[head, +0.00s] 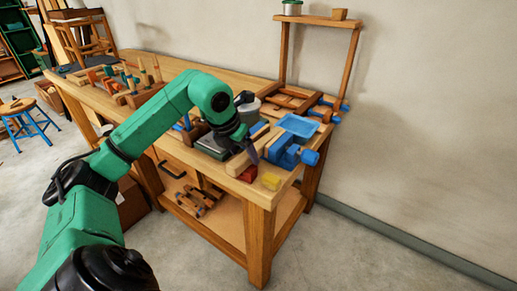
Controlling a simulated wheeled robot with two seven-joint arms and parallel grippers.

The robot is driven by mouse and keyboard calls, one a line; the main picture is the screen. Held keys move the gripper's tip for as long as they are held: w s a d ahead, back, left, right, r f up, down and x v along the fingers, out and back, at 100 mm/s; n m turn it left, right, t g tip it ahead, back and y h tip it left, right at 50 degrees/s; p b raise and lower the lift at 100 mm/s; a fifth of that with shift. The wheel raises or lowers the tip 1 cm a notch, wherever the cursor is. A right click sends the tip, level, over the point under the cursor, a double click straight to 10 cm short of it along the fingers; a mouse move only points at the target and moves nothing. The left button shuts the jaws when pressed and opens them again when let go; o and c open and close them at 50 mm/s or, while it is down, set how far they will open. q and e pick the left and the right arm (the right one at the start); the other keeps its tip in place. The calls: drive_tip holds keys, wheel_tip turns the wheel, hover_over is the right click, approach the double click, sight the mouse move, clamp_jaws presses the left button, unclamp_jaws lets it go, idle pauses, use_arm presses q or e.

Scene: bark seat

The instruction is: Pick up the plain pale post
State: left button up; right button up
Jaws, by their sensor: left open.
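A plain pale wooden post (239,164) lies on the bench top near its front right corner. It runs back to the right, and my left gripper hides part of it. My left gripper (252,153) comes down from the left arm and points at the bench top. It is open, with its fingers at or just over the pale post. I cannot tell whether they touch it. My right gripper is not in view.
A blue vise (284,152) stands right of the post, with a blue tray (299,125) behind it. A red block (248,174) and a yellow block (271,181) lie at the front edge. A wooden rack (140,94) stands farther left.

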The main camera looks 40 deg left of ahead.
use_arm(q)
drive_tip(key=shift+r, duration=0.1)
clamp_jaws()
